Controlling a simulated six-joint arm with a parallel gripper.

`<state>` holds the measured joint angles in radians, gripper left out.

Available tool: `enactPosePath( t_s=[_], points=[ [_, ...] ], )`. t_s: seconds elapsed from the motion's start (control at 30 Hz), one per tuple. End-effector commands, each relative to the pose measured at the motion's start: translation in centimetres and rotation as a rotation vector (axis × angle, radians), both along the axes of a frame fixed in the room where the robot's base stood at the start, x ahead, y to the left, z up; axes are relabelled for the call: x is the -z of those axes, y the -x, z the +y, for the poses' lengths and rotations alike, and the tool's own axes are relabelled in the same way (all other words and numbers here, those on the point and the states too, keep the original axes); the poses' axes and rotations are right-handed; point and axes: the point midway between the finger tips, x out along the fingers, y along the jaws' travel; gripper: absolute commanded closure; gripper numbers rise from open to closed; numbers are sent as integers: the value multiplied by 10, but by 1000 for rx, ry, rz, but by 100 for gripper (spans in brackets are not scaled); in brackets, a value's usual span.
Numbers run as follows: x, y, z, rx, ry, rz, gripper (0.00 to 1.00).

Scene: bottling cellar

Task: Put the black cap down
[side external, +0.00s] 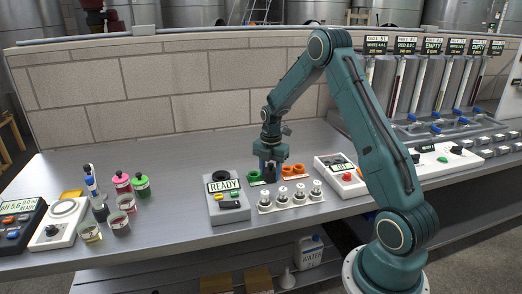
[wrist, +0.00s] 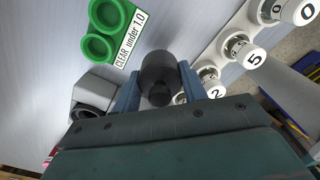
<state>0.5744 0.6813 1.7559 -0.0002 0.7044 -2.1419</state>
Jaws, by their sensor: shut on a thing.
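The black cap (wrist: 158,68) is between the two blue fingers of my gripper (wrist: 160,84) in the wrist view, a dark round piece with a narrower knob toward the camera. My gripper is shut on it. In the side view my gripper (side external: 268,178) points down behind the row of white numbered knobs, low over the bench.
A green two-ring holder labelled "CLEAR under 1.0" (wrist: 107,30) lies close to the cap. White numbered knobs (wrist: 243,52) stand on the other side. The READY box (side external: 226,202) is left of my gripper; orange rings (side external: 298,168) and another white box (side external: 340,168) are right.

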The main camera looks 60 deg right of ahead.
Motion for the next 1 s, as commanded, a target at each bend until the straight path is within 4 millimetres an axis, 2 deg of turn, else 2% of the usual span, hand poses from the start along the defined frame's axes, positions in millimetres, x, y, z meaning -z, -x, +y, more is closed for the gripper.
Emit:
enactPosePath(
  t_s=[0.27,0.67,1.0],
  points=[
    [5,0,0,0,0,1,79],
    [43,0,0,0,-1,1,79],
    [46,0,0,0,0,0,79]
  ],
)
